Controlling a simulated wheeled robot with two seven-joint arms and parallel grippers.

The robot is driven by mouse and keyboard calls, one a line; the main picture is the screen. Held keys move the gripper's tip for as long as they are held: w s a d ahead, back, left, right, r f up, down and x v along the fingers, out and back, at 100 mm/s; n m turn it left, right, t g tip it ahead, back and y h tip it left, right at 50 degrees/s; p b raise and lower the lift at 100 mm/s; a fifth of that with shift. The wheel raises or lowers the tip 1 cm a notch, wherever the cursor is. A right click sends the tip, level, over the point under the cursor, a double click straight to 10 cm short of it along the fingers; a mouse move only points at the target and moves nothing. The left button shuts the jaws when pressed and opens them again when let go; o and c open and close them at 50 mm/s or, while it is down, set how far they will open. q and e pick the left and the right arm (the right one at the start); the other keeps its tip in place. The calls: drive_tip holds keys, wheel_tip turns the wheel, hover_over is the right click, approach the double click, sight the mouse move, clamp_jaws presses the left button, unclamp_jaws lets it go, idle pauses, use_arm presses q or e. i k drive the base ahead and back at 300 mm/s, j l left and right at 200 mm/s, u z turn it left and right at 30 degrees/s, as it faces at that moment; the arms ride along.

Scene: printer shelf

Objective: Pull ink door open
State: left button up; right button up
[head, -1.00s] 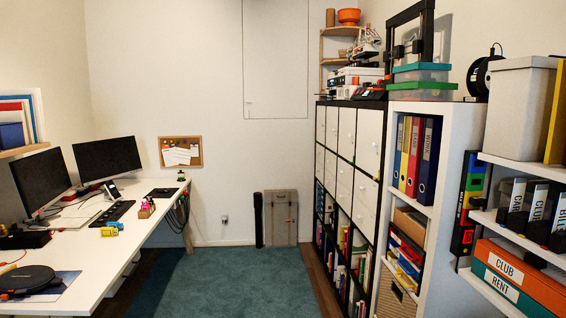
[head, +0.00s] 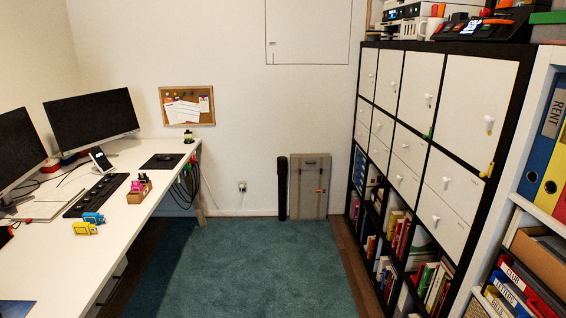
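A white printer-like machine (head: 418,12) stands on top of the black-framed shelf (head: 385,46) at the upper right, cut off by the top of the picture. A dark device with a small lit screen (head: 471,27) sits to its right on the same top. I cannot make out which part is the ink door, or whether it is open or shut. Neither of my grippers is in view.
A white desk (head: 160,205) runs along the left with monitors (head: 92,118) and small yellow (head: 84,228) and blue blocks. The shelf and a white bookcase (head: 537,90) line the right. The teal carpet (head: 240,265) between is clear.

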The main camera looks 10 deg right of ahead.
sight(412, 25)
drive_tip(key=i+z, duration=0.1)
drive_tip(key=i, duration=0.45)
drive_tip(key=i+j, duration=0.1)
drive_tip(key=i, duration=0.4)
drive_tip(key=i+j+z, duration=0.15)
drive_tip(key=i, duration=0.4)
drive_tip(key=i+z, duration=0.1)
drive_tip(key=i, duration=0.4)
drive_tip(key=j, duration=0.05)
